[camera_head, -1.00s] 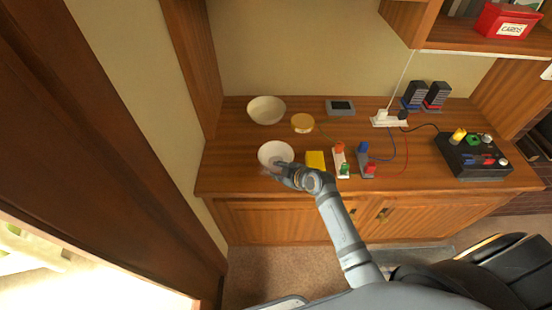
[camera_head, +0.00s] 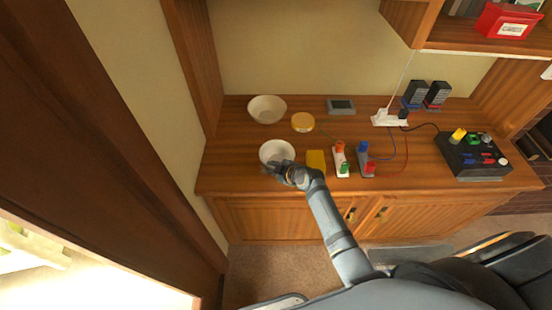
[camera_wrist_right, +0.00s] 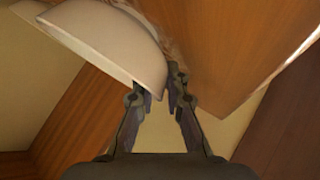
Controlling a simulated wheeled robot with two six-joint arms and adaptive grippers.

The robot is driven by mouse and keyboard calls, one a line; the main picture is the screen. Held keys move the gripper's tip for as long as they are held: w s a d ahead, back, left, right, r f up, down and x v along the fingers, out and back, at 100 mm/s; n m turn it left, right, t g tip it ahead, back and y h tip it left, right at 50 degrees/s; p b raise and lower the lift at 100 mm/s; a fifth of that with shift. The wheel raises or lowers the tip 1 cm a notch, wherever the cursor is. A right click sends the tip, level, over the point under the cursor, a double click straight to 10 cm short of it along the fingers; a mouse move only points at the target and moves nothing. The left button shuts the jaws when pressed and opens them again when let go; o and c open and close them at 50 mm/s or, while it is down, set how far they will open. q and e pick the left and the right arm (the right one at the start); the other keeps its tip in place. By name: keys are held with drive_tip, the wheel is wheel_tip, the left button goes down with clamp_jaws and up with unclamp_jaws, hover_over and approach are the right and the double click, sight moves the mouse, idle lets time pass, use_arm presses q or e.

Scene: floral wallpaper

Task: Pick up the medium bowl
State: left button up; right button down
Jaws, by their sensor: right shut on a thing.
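A white bowl (camera_head: 276,151) is at the front left of the wooden cabinet top, partly hidden by my right gripper (camera_head: 274,171). A larger-looking cream bowl (camera_head: 266,108) stands behind it near the back wall. In the right wrist view, my right gripper (camera_wrist_right: 158,88) has its fingers at the rim of the pale bowl (camera_wrist_right: 110,38), which looks tilted there. The gripper is shut on the front bowl's near edge. I cannot tell whether the bowl is clear of the surface. My left gripper is not in view.
A round yellow-lidded item (camera_head: 302,122) and a yellow block (camera_head: 316,160) lie right of the bowls. Connector blocks (camera_head: 341,160) with wires, a white power strip (camera_head: 389,118) and a black control box (camera_head: 474,158) stand further right. A side panel (camera_head: 192,70) borders the left.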

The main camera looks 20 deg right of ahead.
drive_tip(key=shift+r, duration=0.3)
wheel_tip(320, 180, up, 3)
drive_tip(key=shift+f+b, duration=0.1)
drive_tip(key=shift+b, duration=0.3)
drive_tip(key=s+a+v, duration=0.1)
drive_tip(key=v, duration=1.5)
drive_tip(key=shift+s+b, duration=0.3)
drive_tip(key=shift+b, duration=0.15)
